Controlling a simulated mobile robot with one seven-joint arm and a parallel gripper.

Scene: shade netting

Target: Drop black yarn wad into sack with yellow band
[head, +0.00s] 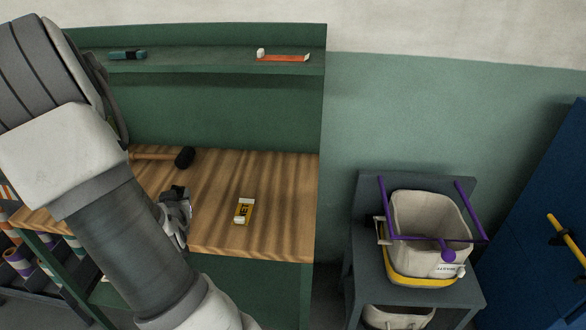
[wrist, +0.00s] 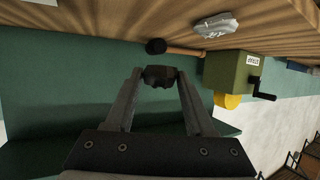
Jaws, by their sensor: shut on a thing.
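My gripper (head: 178,205) is above the wooden bench top, partly hidden by my arm in the head view. In the wrist view its fingers (wrist: 158,82) are shut on a small dark wad, the black yarn wad (wrist: 160,76), held at the fingertips. In the head view a dark bit of it shows at the gripper's end. The sack with the yellow band (head: 428,210) is pale and open-topped, on a grey stand to the right of the bench. The yellow band circles its lower part. My gripper is well left of this sack.
A purple frame (head: 381,200) with upright posts surrounds the sack. Another pale sack (head: 398,316) is below it. The wrist view shows a green box (wrist: 228,74) with a crank.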

